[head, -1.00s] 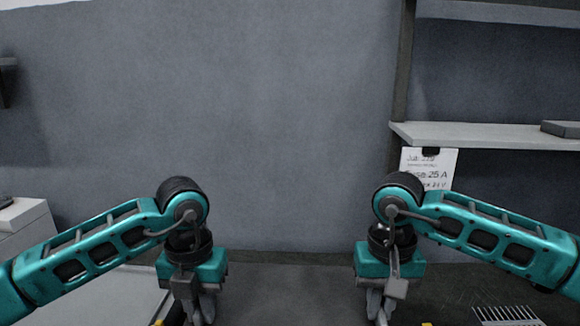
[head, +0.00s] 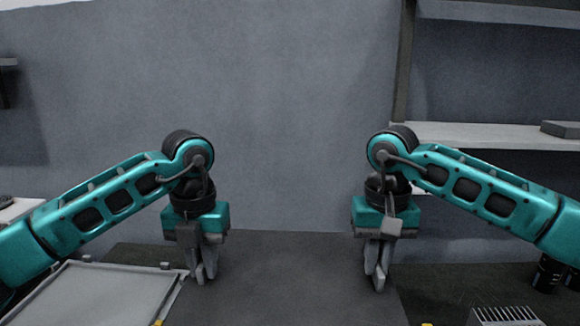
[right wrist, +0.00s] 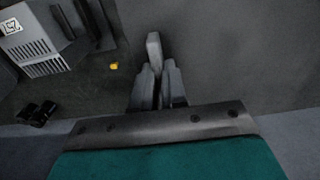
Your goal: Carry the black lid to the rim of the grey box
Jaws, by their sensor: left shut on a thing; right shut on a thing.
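The black lid (head: 290,275) is a broad, flat dark panel between my two grippers in the head view; its near edge is cut off by the frame. My left gripper (head: 207,276) is shut on it near its left side. My right gripper (head: 377,280) is shut on it near its right side. In the right wrist view the right gripper (right wrist: 156,85) has its fingers closed around a small grey upright piece, and the lid (right wrist: 235,60) spreads to the right. I cannot make out the grey box; the lid may hide it.
A shallow light grey tray (head: 95,295) lies at the left. At the right are a slatted pale unit (head: 505,316) and black cylinders (head: 547,273) on the dark bench (head: 450,290). A shelf (head: 480,134) stands at the back right before a plain wall (head: 290,110).

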